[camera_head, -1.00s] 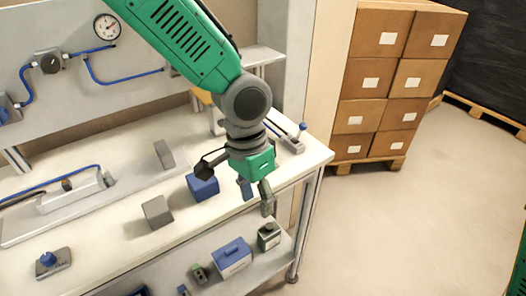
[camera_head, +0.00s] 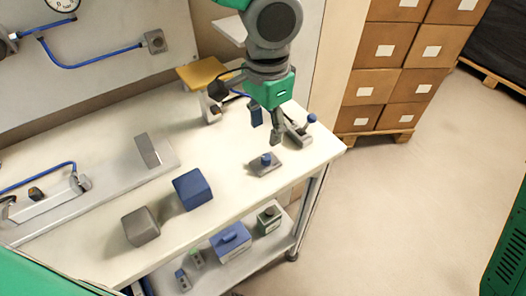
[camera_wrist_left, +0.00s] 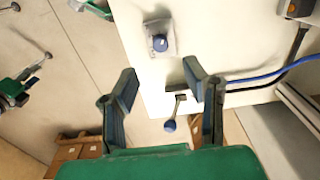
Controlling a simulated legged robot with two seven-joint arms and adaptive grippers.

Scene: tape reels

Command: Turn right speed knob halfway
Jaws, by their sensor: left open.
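The right speed knob (camera_head: 265,160) is a small blue knob on a grey base near the right end of the white workbench (camera_head: 110,125). In the left wrist view the blue knob (camera_wrist_left: 160,43) sits beyond the fingertips, slightly left of the line between them. My left gripper (camera_head: 266,127) points down above the bench, behind the knob in the head view, and is apart from it. Its two fingers are spread and empty, as the left wrist view also shows (camera_wrist_left: 164,85).
A lever with a blue ball (camera_head: 311,118) stands close beside my left gripper. A blue block (camera_head: 192,189) and a grey block (camera_head: 140,227) lie left of the knob. Boxes (camera_head: 232,242) sit on the lower shelf. Stacked cartons (camera_head: 385,75) stand at the back right.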

